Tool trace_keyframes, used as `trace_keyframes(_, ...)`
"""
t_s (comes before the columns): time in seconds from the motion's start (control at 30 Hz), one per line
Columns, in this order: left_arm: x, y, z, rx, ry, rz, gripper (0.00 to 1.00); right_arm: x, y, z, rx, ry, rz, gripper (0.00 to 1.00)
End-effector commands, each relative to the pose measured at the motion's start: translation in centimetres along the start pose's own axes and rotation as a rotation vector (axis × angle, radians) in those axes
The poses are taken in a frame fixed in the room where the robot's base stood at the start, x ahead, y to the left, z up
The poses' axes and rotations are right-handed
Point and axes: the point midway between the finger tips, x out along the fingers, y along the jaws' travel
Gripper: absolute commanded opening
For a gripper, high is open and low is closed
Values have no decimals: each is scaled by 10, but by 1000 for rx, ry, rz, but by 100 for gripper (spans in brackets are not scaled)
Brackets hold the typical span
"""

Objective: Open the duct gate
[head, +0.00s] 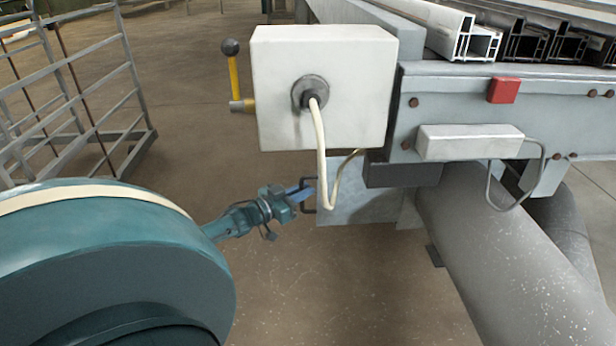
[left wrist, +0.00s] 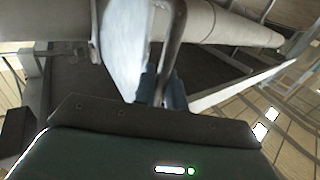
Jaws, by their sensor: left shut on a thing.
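The duct gate (head: 352,197) is a flat grey metal plate below the white box. A dark bracket-shaped handle (head: 304,207) stands out from its left edge. My left gripper (head: 303,190) reaches in from the left and is shut on this handle. In the left wrist view the gate (left wrist: 122,45) is a pale plate seen at a steep angle. The handle (left wrist: 172,45) runs down between the blue fingers of my left gripper (left wrist: 163,90). The gate's upper part is hidden behind the white box and its cable. My right gripper is not in view.
A thick grey duct (head: 510,250) slopes down at the right. Above the gate, a white box (head: 325,85) with a cable and a yellow lever (head: 233,75) juts out from the bench (head: 450,95). A wire rack (head: 75,85) stands at the left. Open floor lies between.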

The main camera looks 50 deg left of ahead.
Motion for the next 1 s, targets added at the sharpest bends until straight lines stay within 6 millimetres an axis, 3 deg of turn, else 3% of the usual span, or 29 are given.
trace_keyframes(0.17,-1,0,2,-1,-2,1,0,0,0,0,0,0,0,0)
trace_keyframes(0.2,-1,0,2,-1,-2,0,14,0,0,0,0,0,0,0)
trace_keyframes(0.23,-1,0,2,-1,-2,0,16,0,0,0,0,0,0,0)
trace_keyframes(0.57,-4,0,1,-2,-2,-1,17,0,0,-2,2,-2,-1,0)
trace_keyframes(0.77,-34,1,-1,-2,-7,0,17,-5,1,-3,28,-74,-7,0)
trace_keyframes(1.0,-89,1,-1,-2,-7,-1,17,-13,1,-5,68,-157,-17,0)
